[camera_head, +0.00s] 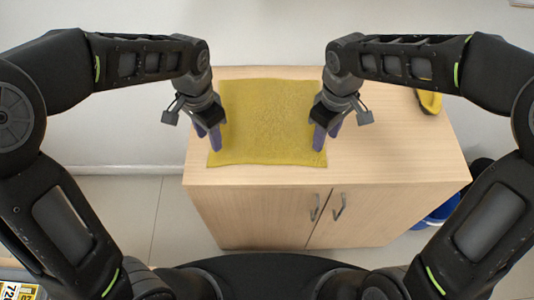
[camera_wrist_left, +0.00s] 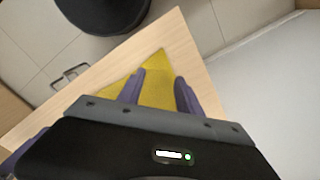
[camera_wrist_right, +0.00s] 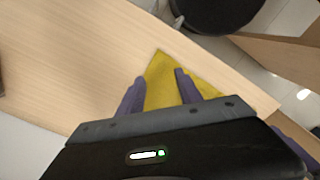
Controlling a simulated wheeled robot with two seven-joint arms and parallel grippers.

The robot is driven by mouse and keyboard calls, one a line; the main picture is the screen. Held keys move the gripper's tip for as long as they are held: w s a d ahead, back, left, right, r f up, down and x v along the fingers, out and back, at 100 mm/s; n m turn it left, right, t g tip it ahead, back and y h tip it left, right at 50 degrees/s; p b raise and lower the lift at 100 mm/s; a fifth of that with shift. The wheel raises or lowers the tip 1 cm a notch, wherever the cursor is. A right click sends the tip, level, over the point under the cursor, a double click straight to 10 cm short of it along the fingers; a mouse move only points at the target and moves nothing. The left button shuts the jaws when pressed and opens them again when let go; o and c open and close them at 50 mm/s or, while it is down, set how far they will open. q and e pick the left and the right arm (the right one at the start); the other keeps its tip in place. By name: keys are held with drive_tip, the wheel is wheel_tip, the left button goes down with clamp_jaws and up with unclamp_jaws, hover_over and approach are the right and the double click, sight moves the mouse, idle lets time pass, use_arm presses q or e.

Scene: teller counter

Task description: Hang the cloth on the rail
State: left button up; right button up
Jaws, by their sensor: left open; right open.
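A yellow-green cloth (camera_head: 268,122) lies flat, spread out on the wooden cabinet top, its front edge near the cabinet's front edge. My left gripper (camera_head: 208,141) is open over the cloth's left edge near its front corner. In the left wrist view the cloth (camera_wrist_left: 153,87) shows between the open fingers (camera_wrist_left: 160,92). My right gripper (camera_head: 326,138) is open over the cloth's right edge near its front corner. In the right wrist view the cloth (camera_wrist_right: 163,82) shows between the open fingers (camera_wrist_right: 160,92). I cannot tell whether the fingers touch the cloth. I see no rail.
The wooden cabinet (camera_head: 400,150) has a bare top to the right of the cloth. A yellow and dark object (camera_head: 429,101) lies at its back right. A blue bin (camera_head: 440,212) stands on the floor at the right. A white wall is behind.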

sight(215, 162)
use_arm(q)
drive_tip(key=shift+s+f, duration=0.2)
drive_tip(key=shift+f, duration=3.75)
use_arm(e)
drive_tip(key=shift+s+f, duration=0.2)
drive_tip(key=shift+f, duration=3.75)
use_arm(q)
drive_tip(key=shift+f, duration=0.1)
use_arm(e)
drive_tip(key=shift+f, duration=0.1)
use_arm(q)
drive_tip(key=shift+f+b, duration=0.15)
drive_tip(key=shift+b, duration=0.15)
use_arm(e)
drive_tip(key=shift+f, duration=0.15)
use_arm(q)
drive_tip(key=shift+c, duration=0.3)
use_arm(e)
drive_tip(key=shift+c, duration=0.3)
use_arm(q)
drive_tip(key=shift+c, duration=0.3)
use_arm(e)
drive_tip(key=shift+c, duration=0.3)
use_arm(q)
drive_tip(key=shift+s, duration=0.1)
clamp_jaws()
use_arm(e)
clamp_jaws()
